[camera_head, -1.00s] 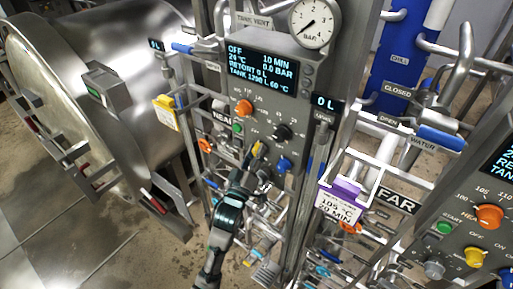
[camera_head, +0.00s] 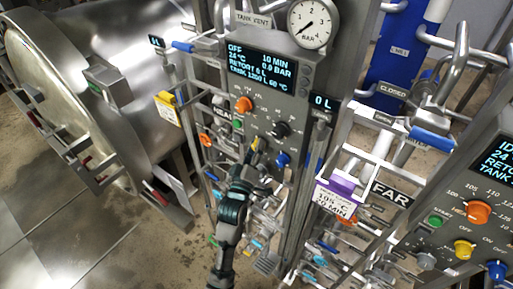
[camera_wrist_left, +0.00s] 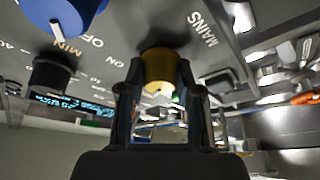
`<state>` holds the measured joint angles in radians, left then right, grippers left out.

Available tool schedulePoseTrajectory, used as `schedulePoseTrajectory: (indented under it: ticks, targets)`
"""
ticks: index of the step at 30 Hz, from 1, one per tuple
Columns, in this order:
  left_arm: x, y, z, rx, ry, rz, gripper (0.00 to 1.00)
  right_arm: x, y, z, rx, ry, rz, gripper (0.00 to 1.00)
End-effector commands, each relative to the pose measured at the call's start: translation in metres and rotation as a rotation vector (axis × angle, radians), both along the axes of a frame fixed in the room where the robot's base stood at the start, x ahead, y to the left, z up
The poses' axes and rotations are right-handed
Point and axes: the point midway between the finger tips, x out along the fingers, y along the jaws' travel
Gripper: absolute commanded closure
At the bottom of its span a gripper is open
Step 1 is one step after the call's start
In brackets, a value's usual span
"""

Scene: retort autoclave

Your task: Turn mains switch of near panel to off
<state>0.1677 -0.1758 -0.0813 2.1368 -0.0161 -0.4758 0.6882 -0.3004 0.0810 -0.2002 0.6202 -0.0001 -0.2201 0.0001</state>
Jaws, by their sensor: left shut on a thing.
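The near panel (camera_head: 262,95) stands in the middle of the head view, and its screen (camera_head: 258,68) reads OFF. Its yellow mains switch (camera_head: 256,144) is low on the panel. My left gripper (camera_head: 250,158) reaches it from below. In the left wrist view the yellow knob (camera_wrist_left: 159,68) sits between the two fingers of my left gripper (camera_wrist_left: 160,95), below the MAINS label. The fingers are shut on it. The knob's pointer is hidden by the fingers. My right gripper is not in view.
An orange knob (camera_head: 244,104), a black knob (camera_head: 281,129) and a blue knob (camera_head: 283,159) surround the switch. Pipes and valves crowd below. The far panel (camera_head: 460,215), with its own yellow knob (camera_head: 464,249), stands right. A large steel vessel (camera_head: 95,85) is left.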

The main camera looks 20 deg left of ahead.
Motion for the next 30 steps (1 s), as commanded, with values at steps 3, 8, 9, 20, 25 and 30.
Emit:
schedulePoseTrajectory:
  ticks: [3, 8, 9, 20, 25, 30]
  targets:
    - [0.0, 0.001, 0.004, -0.001, -0.009, 0.001, 0.41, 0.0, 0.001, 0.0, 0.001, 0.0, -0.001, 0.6]
    - [0.0, 0.0, 0.002, 0.0, -0.006, 0.0, 0.41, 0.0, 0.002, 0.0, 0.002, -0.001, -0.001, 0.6]
    - [0.0, 0.0, 0.002, 0.0, -0.004, 0.0, 0.41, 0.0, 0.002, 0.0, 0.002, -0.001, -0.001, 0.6]
    - [-0.034, 0.002, -0.01, 0.0, 0.0, 0.001, 0.41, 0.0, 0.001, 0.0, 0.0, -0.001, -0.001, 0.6]
    - [-0.072, 0.004, -0.021, 0.001, 0.001, 0.0, 0.41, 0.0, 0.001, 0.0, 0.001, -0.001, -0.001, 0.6]
    - [-0.099, 0.006, -0.03, 0.001, 0.0, 0.0, 0.41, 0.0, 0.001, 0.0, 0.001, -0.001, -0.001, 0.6]
